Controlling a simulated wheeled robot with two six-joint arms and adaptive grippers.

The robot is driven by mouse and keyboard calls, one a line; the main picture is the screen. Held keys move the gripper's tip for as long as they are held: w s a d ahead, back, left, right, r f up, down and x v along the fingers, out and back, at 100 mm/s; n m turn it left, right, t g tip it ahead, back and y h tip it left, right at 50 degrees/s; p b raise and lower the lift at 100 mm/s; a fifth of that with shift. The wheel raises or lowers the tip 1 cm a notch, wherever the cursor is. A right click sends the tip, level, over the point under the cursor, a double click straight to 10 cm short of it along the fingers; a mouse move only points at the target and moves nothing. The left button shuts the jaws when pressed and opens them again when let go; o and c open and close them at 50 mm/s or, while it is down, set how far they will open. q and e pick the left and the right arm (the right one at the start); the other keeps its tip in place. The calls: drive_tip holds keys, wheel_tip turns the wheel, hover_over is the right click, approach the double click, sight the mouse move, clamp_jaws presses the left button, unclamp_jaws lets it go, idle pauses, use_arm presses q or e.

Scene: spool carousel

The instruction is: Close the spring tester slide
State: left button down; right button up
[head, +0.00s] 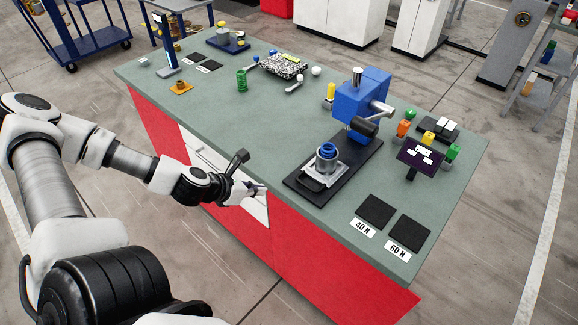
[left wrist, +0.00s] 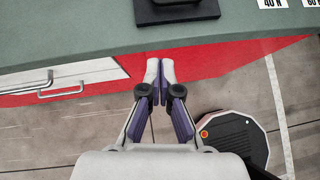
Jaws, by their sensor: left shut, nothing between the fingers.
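The spring tester (head: 365,98) is a blue press with a grey lever on a long black base (head: 350,172) on the green bench. Its silver slide (head: 312,180) shows at the near end of the base, out in front of the blue body, with a blue and dark round part (head: 326,157) on it. My left gripper (head: 261,189) is shut and empty, just off the bench's front edge, left of the slide and apart from it. In the left wrist view its fingertips (left wrist: 160,68) meet below the bench edge, and the base's near end (left wrist: 178,12) shows above. My right gripper is not in view.
The bench top (head: 205,100) is open left of the tester. Dark pads marked 40 N (head: 376,211) and 60 N (head: 409,232) lie to its right. A small display (head: 420,157) and coloured spools stand behind them. A green spring (head: 241,80) stands farther left. Drawer handles (left wrist: 60,92) stick out below the edge.

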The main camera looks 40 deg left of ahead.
use_arm(q)
drive_tip(key=b+x, duration=0.4)
drive_tip(key=b, duration=0.1)
drive_tip(key=b+x, duration=0.5)
drive_tip(key=shift+s+a+f, duration=0.1)
drive_tip(key=shift+f, duration=0.35)
drive_tip(key=w, duration=0.2)
drive_tip(key=w+d+r, duration=0.1)
drive_tip(key=shift+w+r, duration=0.1)
drive_tip(key=shift+w, duration=0.15)
drive_tip(key=shift+w+d+r, duration=0.1)
drive_tip(key=shift+w+r, duration=0.05)
drive_tip(key=shift+w, duration=0.1)
